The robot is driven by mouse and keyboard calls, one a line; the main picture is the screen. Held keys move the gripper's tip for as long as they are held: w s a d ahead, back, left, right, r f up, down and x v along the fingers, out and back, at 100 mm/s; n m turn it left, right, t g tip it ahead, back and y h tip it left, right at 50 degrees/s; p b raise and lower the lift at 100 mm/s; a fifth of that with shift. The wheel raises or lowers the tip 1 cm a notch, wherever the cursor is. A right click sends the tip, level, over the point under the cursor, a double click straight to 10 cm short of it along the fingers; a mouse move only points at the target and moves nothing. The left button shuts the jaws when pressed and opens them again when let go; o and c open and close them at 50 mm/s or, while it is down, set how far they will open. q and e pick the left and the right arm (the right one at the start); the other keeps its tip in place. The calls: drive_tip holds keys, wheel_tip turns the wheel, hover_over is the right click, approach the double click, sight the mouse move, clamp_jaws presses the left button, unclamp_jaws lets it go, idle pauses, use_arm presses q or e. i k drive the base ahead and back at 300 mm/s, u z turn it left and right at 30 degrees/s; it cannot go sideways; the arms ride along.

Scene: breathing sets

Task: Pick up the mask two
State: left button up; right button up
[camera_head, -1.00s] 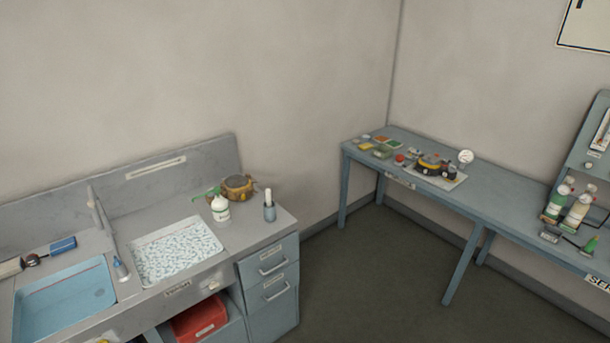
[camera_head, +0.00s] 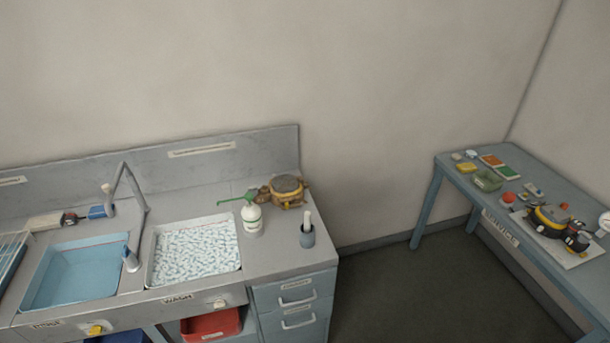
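A similar yellow and black item (camera_head: 549,220) lies on a white board on the side table at the right. No label shows which of them is mask two. Neither of my grippers is in view.
The side table (camera_head: 461,186) holds several small trays. Bare floor (camera_head: 400,300) lies between them.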

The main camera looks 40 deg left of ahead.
sight(281, 189)
drive_tip(key=i, duration=2.7)
drive_tip(key=u, duration=2.65)
